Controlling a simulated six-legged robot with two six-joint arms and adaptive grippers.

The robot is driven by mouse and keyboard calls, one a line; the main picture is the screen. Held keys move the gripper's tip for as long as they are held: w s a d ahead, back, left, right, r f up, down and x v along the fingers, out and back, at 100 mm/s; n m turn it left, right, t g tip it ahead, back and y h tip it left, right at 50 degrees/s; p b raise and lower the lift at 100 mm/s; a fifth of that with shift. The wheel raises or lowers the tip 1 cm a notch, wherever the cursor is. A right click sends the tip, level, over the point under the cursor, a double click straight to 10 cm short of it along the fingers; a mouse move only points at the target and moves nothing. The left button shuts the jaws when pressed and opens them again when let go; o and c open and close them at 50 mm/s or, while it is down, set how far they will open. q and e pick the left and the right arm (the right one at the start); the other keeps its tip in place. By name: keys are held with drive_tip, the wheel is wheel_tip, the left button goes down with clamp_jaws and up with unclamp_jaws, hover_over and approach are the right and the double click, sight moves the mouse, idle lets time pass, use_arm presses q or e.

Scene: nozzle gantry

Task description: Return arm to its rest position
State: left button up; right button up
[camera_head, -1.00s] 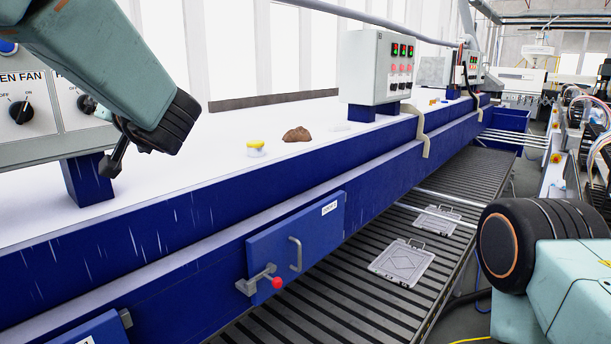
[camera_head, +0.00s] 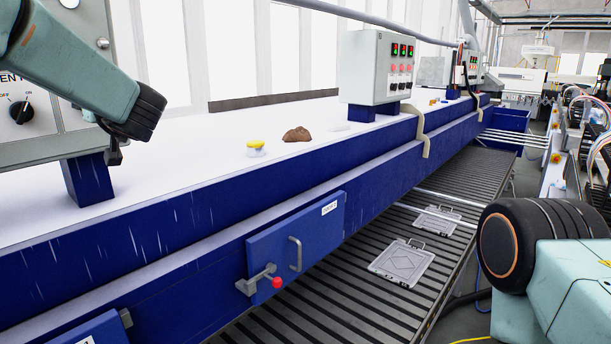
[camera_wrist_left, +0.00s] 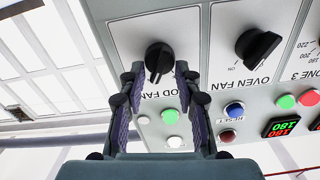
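My left arm comes in from the left in the head view, in front of the grey control panel (camera_head: 75,140). My left gripper (camera_head: 114,152) is mostly hidden behind its wrist there. In the left wrist view the left gripper (camera_wrist_left: 159,82) has its two fingers apart, with nothing held between them. The black hood fan knob (camera_wrist_left: 159,58) shows beyond and between the fingertips; I cannot tell the exact gap. The oven fan knob (camera_wrist_left: 258,46) is to its right. My right arm is at the lower right of the head view; its gripper is out of view.
A long blue-sided bench (camera_head: 180,215) with a white top runs away from me. A yellow-lidded jar (camera_head: 255,148) and a brown lump (camera_head: 297,135) sit on it. A second control box (camera_head: 376,68) stands farther along. A hatch with a red-knobbed latch (camera_head: 277,283) juts from the bench.

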use_arm(q)
drive_tip(key=shift+s+a+n, duration=0.1)
drive_tip(key=shift+a+n, duration=0.05)
drive_tip(key=shift+n, duration=2.85)
drive_tip(key=shift+f, duration=0.1)
